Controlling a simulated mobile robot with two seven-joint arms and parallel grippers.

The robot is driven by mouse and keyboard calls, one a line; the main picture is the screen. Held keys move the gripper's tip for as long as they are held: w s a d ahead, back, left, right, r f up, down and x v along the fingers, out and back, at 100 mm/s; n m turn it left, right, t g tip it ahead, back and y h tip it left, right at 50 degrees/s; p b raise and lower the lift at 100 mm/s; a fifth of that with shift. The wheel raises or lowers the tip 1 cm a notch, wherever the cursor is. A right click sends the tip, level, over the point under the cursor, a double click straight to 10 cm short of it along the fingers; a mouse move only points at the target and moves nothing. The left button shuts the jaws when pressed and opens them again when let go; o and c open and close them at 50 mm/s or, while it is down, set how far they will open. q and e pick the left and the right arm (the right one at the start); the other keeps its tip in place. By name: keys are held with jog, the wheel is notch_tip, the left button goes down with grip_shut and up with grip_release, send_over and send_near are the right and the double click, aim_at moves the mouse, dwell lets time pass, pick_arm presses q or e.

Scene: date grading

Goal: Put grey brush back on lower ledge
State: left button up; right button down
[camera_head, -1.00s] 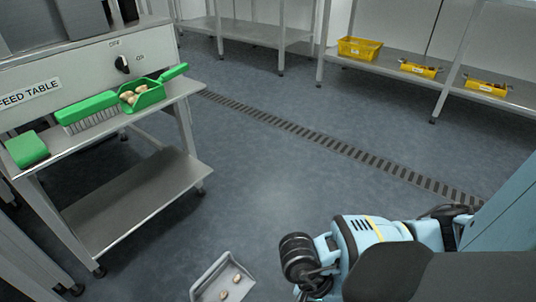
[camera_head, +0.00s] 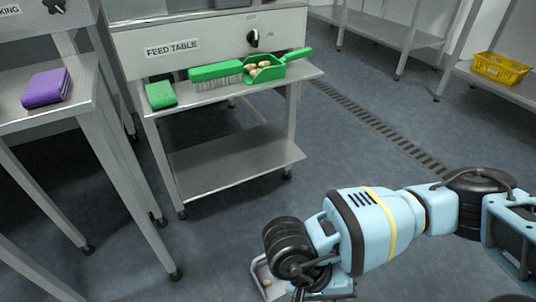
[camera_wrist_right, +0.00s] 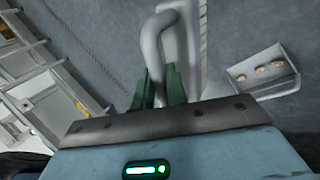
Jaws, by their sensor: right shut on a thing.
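In the right wrist view, my right gripper (camera_wrist_right: 160,88) is shut on the grey handle of the grey brush (camera_wrist_right: 152,42). The brush's long pale body runs upward beside the handle, and part of it is out of frame. In the head view my right arm is at the lower right; its gripper and the brush are hidden. The feed table's lower ledge (camera_head: 235,160) is bare and lies left of my right arm. My left gripper is not in view.
A grey dustpan (camera_wrist_right: 265,84) with several dates lies on the floor, partly behind my arm in the head view. The feed table's upper ledge holds a green block (camera_head: 160,95), green brush (camera_head: 215,73) and green scoop (camera_head: 266,75) with dates. A purple block (camera_head: 45,88) sits on the left table.

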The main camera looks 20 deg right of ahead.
jog(key=w+r+n+t+p, duration=0.2)
jog(key=r+n, duration=0.1)
jog(key=r, duration=0.7)
jog(key=w+r+n+t+h+p, duration=0.1)
jog(key=w+r+n+t+p, duration=0.1)
jog(key=r, duration=0.8)
jog(key=shift+w+a+n+p, duration=0.2)
jog(key=shift+w+n+p, duration=0.3)
jog(key=shift+w+n, duration=0.35)
jog(key=shift+s, duration=0.1)
